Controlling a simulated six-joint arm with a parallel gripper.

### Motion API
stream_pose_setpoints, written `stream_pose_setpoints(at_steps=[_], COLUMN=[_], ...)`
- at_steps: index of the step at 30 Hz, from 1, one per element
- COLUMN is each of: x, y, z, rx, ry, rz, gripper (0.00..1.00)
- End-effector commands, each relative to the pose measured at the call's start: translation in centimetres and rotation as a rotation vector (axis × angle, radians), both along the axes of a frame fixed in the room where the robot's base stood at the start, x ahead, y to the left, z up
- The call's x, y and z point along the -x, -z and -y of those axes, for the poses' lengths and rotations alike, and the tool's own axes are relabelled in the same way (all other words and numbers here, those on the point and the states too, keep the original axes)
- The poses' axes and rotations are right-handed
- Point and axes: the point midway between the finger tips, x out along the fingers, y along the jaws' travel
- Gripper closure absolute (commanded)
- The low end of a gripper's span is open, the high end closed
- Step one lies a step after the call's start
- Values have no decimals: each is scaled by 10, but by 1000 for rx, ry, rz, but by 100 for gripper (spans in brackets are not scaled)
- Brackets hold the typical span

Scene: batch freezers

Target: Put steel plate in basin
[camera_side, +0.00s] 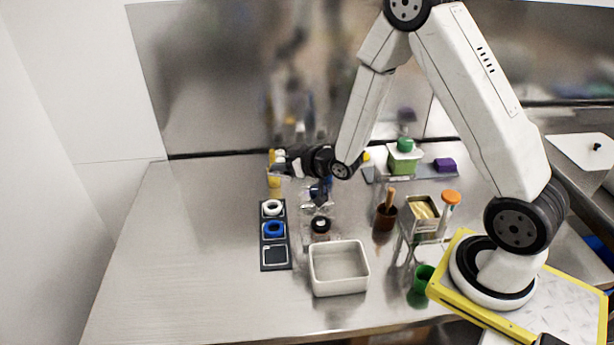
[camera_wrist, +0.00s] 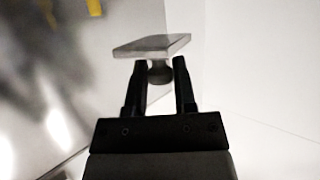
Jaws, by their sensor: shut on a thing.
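The steel plate (camera_wrist: 152,46) is a flat grey square with a round dark knob under it in the wrist view. My gripper (camera_wrist: 159,68) is shut on that knob, and the plate sits tilted slightly just beyond the fingertips. In the side view my gripper (camera_side: 279,166) is held above the back left of the table, pointing left. The plate is too small to make out clearly there. The basin (camera_side: 340,287) is a cream, open rectangular tub near the table's front middle, and it looks empty. My gripper is behind and to the left of it, well apart.
A dark tray (camera_side: 263,238) with a white ring (camera_side: 272,208) and a blue ring (camera_side: 273,229) lies left of the basin. A brown cup (camera_side: 384,219), a metal stand (camera_side: 424,238) and a green cup (camera_side: 422,280) stand right. The table's left is clear.

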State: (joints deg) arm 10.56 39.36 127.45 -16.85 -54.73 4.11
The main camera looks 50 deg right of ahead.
Motion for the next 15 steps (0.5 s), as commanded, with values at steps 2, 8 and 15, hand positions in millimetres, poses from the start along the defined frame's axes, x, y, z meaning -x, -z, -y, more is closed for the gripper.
stream_pose_setpoints(at_steps=[2, 8, 15], x=[0, 4, 14], y=[-1, -1, 1], z=[-9, -27, -46], rx=[0, 0, 1], ry=[25, 103, 199], rz=[2, 1, 1], gripper=[100, 100, 100])
